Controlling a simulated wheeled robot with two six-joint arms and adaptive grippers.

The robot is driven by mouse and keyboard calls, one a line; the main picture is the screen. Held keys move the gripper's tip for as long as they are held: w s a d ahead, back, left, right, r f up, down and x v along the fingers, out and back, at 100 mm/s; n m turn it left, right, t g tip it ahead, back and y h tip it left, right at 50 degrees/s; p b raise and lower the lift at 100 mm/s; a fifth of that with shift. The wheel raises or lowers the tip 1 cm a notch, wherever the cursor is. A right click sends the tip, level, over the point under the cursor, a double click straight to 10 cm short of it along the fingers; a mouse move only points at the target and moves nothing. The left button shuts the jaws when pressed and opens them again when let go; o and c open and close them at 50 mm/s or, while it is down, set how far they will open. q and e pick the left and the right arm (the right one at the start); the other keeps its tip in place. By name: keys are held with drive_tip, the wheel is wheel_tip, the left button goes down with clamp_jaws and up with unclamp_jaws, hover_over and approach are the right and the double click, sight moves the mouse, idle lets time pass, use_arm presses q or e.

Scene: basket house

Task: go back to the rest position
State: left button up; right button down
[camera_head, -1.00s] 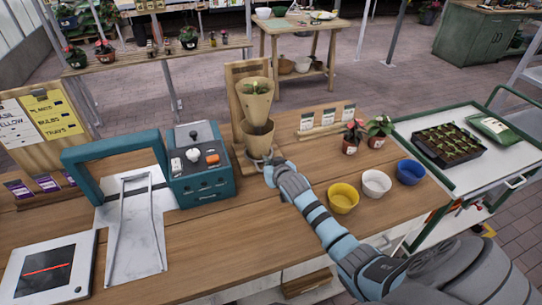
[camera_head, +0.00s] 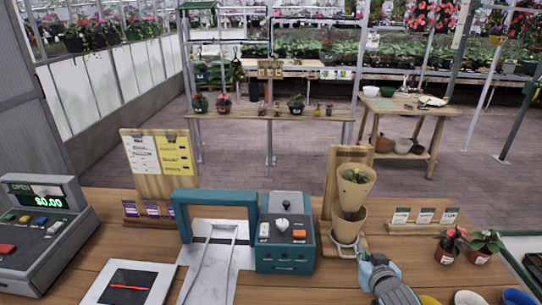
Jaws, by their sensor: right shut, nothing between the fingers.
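My right gripper (camera_head: 366,259) shows at the lower right of the head view, its arm coming in from the bottom edge. It is shut and empty. It is just to the right of the base of a wooden stand (camera_head: 346,156) that holds two paper cones. The upper cone (camera_head: 357,190) has a small plant in it, and the lower cone (camera_head: 348,224) sits above a metal ring (camera_head: 344,248). I cannot tell whether my fingertips touch the ring. My left gripper is not in view.
A teal machine (camera_head: 286,240) with a teal frame stands left of the wooden stand. A cash register (camera_head: 40,235) is at far left, a flat screen (camera_head: 129,285) at the front. Potted plants (camera_head: 449,252) and bowls (camera_head: 467,297) are at right. Floor lies beyond the bench.

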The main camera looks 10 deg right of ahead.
drive_tip(key=s+a+f+g, duration=0.1)
drive_tip(key=s+a+f, duration=0.1)
drive_tip(key=s, duration=0.2)
drive_tip(key=s+a+f+n+g, duration=0.1)
drive_tip(key=s+a+f, duration=0.1)
drive_tip(key=s, duration=0.3)
drive_tip(key=s+a+f+n+g+y, duration=0.1)
drive_tip(key=s+a+f+g, duration=0.1)
drive_tip(key=s+f, duration=0.1)
drive_tip(key=shift+s+f, duration=0.4)
drive_tip(key=shift+s, duration=0.45)
drive_tip(key=s+a+f+n+g+y, duration=0.1)
drive_tip(key=s+a+g, duration=0.1)
drive_tip(key=s, duration=0.5)
drive_tip(key=s+a+f+n+g, duration=0.1)
drive_tip(key=s+a+g, duration=0.15)
drive_tip(key=s, duration=0.55)
wheel_tip(320, 180, down, 24)
drive_tip(key=s+d+f+g+b, duration=0.1)
drive_tip(key=s+d+g+b, duration=0.1)
drive_tip(key=s+b, duration=0.1)
drive_tip(key=s+f+b, duration=0.2)
drive_tip(key=s+f, duration=1)
drive_tip(key=shift+s+f+m+b, duration=0.3)
drive_tip(key=shift+s+f+m, duration=0.05)
drive_tip(key=shift+m, duration=0.05)
